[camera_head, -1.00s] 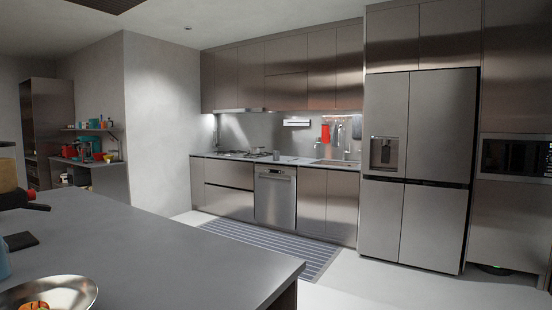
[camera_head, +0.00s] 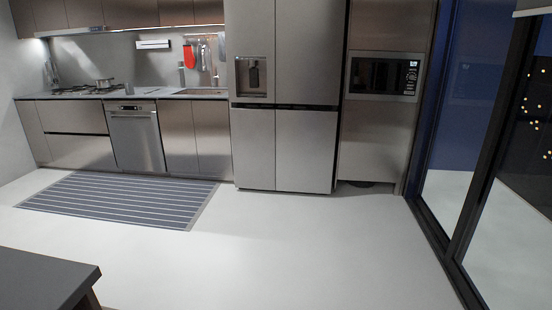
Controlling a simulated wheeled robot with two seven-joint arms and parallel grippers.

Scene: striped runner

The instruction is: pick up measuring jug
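I cannot make out a measuring jug in the head view. The back counter (camera_head: 150,92) holds a pot (camera_head: 105,83) on the stove at the left, and a sink area lies to its right. Neither of my grippers shows in the view.
A grey counter corner (camera_head: 45,280) juts in at the lower left. A striped runner (camera_head: 115,200) lies before the dishwasher (camera_head: 136,138). The fridge (camera_head: 285,110) and microwave (camera_head: 382,77) stand at the back, with glass doors (camera_head: 490,150) at the right. The middle floor is clear.

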